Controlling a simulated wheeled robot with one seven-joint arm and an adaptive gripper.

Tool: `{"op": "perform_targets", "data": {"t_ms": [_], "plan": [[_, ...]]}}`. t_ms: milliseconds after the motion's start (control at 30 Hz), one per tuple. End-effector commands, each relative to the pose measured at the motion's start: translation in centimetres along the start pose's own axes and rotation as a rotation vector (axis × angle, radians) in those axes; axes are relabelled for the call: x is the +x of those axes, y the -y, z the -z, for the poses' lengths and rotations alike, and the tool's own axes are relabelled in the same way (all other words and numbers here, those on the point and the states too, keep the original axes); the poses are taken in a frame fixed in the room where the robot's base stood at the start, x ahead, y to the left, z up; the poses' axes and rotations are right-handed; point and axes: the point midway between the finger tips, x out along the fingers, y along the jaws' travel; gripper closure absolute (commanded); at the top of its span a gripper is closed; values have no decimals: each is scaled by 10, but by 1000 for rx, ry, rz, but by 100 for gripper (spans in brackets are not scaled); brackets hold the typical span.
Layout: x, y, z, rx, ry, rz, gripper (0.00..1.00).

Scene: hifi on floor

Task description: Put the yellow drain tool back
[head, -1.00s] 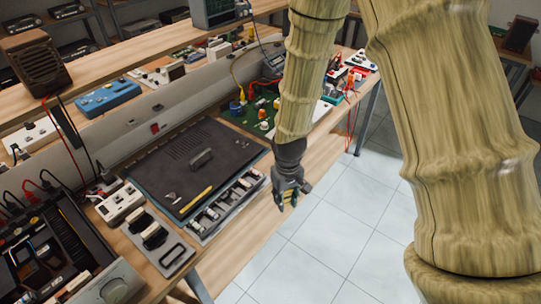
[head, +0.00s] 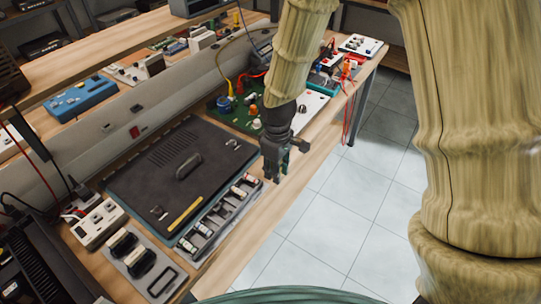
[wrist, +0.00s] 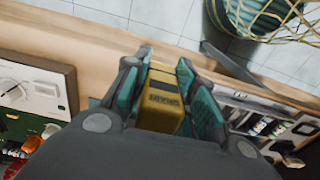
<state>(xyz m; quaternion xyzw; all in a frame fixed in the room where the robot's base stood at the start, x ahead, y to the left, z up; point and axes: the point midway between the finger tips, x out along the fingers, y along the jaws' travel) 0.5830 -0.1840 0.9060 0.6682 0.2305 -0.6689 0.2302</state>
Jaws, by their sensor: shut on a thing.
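My gripper (head: 284,176) is above the front edge of the workbench, beside the right end of a slotted tool tray (head: 190,246). In the wrist view its teal-padded fingers (wrist: 163,88) are shut on the yellow drain tool (wrist: 160,100), a yellow block with dark lettering. In the head view the held tool is mostly hidden by the fingers. The tray holds several small tools with red, white and dark parts; it also shows at the right of the wrist view (wrist: 262,103).
A dark panel (head: 150,180) with a handle and a yellow strip (head: 185,213) lies behind the tray. A green circuit board (head: 226,117) lies behind my gripper. A netted basket (wrist: 228,20) stands on the floor by the bench. Tiled floor (head: 330,235) is clear to the right.

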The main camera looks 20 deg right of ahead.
Motion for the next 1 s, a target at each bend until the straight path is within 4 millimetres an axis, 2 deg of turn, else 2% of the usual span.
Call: {"op": "perform_targets", "data": {"t_ms": [200, 433, 733, 1000], "plan": [[2, -32, 33, 2, -1, 0, 96], [6, -56, 58, 1, -1, 0, 96], [15, -61, 62, 1, 1, 0, 96], [39, -60, 62, 1, 2, 1, 96]]}}
